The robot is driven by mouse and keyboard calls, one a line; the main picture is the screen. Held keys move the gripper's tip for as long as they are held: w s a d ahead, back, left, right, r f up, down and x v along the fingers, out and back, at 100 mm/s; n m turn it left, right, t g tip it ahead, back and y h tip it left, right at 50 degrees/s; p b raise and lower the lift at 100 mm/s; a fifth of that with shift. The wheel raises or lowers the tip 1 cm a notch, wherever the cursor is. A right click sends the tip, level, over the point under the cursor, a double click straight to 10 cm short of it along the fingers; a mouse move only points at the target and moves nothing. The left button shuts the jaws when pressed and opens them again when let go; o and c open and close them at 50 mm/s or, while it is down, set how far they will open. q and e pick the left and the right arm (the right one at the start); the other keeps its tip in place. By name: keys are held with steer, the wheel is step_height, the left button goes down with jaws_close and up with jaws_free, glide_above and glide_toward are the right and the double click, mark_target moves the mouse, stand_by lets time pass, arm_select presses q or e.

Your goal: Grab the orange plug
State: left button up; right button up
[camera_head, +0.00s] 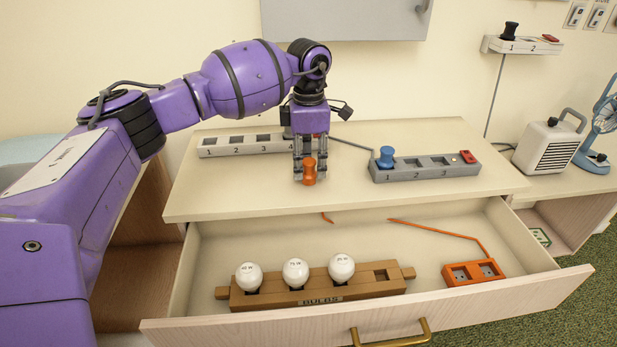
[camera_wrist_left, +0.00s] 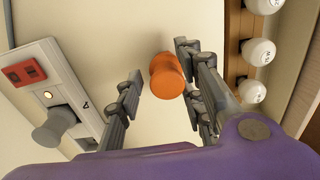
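The orange plug (camera_head: 309,173) stands on the dresser top near its front edge. In the left wrist view the orange plug (camera_wrist_left: 167,76) sits between the fingers of my left gripper (camera_wrist_left: 158,66), close to the right-hand fingers, with a clear gap to the left-hand finger. My left gripper (camera_head: 310,165) points down in the head view, with its fingers around the plug and spread. Whether the right-hand fingers touch the plug cannot be told. My right gripper is not in view.
A white power strip (camera_head: 217,149) lies behind the gripper; a grey plug (camera_wrist_left: 54,127) is in it. A grey strip (camera_head: 425,170) with a blue plug (camera_head: 386,157) stands to the right. The open drawer below holds a bulb rack (camera_head: 365,290) and an orange socket (camera_head: 473,272).

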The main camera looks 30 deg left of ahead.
arm_select(q)
steer(key=shift+w+f, duration=0.1)
steer(key=shift+f, duration=0.85)
jaws_close()
steer(key=shift+r, duration=0.1)
